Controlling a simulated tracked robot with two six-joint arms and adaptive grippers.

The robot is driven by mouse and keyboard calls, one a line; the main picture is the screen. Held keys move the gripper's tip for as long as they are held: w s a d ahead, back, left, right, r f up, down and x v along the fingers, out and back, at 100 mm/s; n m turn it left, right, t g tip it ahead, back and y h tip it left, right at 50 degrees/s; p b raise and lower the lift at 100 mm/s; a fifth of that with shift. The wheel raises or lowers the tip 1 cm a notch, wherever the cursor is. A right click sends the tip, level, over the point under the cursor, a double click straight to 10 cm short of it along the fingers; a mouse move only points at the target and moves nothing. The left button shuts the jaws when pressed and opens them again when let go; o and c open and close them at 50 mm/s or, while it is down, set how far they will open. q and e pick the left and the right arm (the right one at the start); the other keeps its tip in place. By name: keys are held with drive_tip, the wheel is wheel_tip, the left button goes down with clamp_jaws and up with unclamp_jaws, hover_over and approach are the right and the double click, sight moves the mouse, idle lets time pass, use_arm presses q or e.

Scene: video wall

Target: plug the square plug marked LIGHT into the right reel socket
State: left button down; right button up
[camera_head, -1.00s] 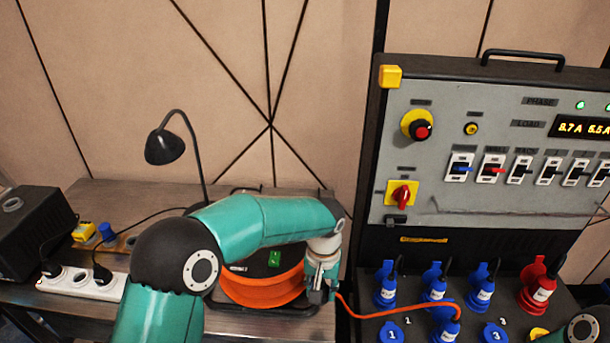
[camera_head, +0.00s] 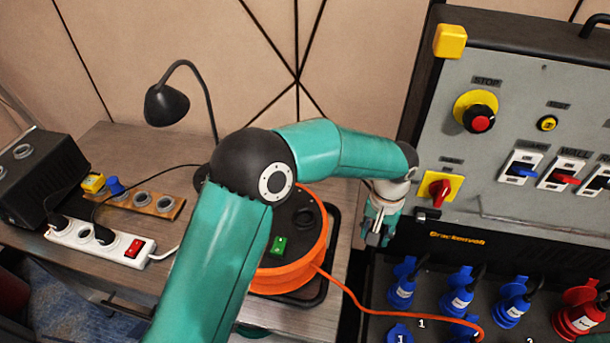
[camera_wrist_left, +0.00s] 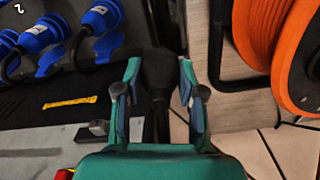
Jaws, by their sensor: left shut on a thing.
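The cable reel has an orange drum (camera_head: 290,278) and a black top with a green switch (camera_head: 279,246). A round dark socket (camera_head: 303,218) shows on the top near its right side; my arm covers part of the reel. My left gripper (camera_head: 376,232) is right of the reel, in front of the panel's lower left edge. In the left wrist view my gripper (camera_wrist_left: 159,66) is shut on a black plug (camera_wrist_left: 158,78); no LIGHT label is readable. The orange drum also shows at the upper right there (camera_wrist_left: 268,45), apart from the plug. My right gripper is out of view.
The panel (camera_head: 480,190) rises at right with blue plugs (camera_head: 457,292) below it. An orange cable (camera_head: 375,313) runs from reel to panel. A lamp (camera_head: 166,104), a white power strip (camera_head: 92,242), a wooden socket strip (camera_head: 150,201) and a black box (camera_head: 38,175) stand at left.

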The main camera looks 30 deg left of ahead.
use_arm(q)
drive_tip(key=shift+d, duration=0.35)
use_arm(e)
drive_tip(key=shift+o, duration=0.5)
use_arm(q)
drive_tip(key=shift+r, duration=0.1)
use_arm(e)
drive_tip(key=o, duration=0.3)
use_arm(q)
drive_tip(key=shift+a+r+m, duration=0.2)
drive_tip(key=shift+m, duration=0.1)
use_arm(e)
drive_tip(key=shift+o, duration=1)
use_arm(q)
drive_tip(key=s+a+r+m, duration=0.4)
drive_tip(key=a+r+m, duration=0.95)
drive_tip(key=a, duration=0.25)
drive_tip(key=shift+m, duration=0.55)
drive_tip(key=f+b, duration=0.4)
drive_tip(key=f, duration=0.1)
drive_tip(key=shift+s+a, duration=0.2)
drive_tip(key=shift+f+b, duration=0.85)
drive_tip(key=shift+f, duration=0.15)
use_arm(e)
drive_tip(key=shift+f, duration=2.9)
